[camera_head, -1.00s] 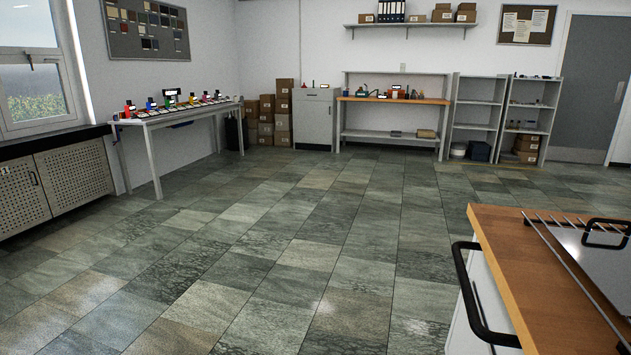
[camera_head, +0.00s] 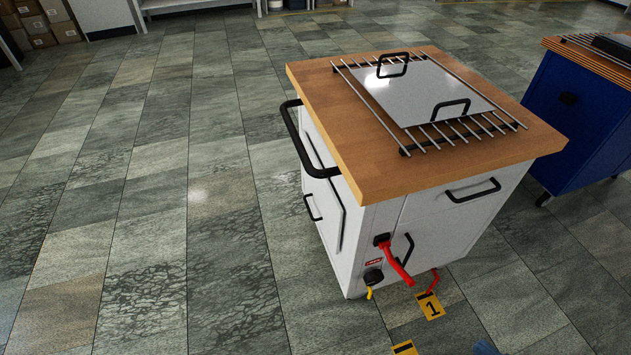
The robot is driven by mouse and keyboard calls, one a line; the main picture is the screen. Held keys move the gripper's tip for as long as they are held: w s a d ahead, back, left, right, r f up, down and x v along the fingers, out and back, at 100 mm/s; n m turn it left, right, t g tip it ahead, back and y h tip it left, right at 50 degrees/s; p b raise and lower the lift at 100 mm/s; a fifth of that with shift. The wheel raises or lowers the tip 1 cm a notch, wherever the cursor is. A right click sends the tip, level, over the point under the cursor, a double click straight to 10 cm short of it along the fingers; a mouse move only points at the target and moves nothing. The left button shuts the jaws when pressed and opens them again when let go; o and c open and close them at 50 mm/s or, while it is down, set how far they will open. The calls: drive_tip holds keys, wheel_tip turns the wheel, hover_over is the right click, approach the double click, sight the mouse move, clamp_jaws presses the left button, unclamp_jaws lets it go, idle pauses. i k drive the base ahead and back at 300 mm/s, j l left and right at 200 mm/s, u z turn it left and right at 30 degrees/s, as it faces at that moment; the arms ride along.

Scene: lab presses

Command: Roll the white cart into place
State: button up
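The white cart (camera_head: 322,215) stands on the tiled floor right of the middle. It has a wooden top (camera_head: 370,155), and a black push handle (camera_head: 300,140) sticks out from its left side. A metal rack with a white plate and two black handles (camera_head: 425,90) lies on top. A red lever (camera_head: 397,265) and a black knob (camera_head: 373,277) sit low on its near face. My gripper is not in view.
A blue cart (camera_head: 575,115) with a wooden top stands to the right, a short gap away. A yellow tag marked 1 (camera_head: 430,305) is by the white cart's near base, with another yellow tag (camera_head: 405,348) nearer. The floor (camera_head: 150,200) to the left is clear.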

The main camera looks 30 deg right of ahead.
sight(365, 168)
drive_tip(key=i+j, duration=0.15)
drive_tip(key=i, duration=0.4)
drive_tip(key=i+j, duration=0.1)
drive_tip(key=i, duration=0.5)
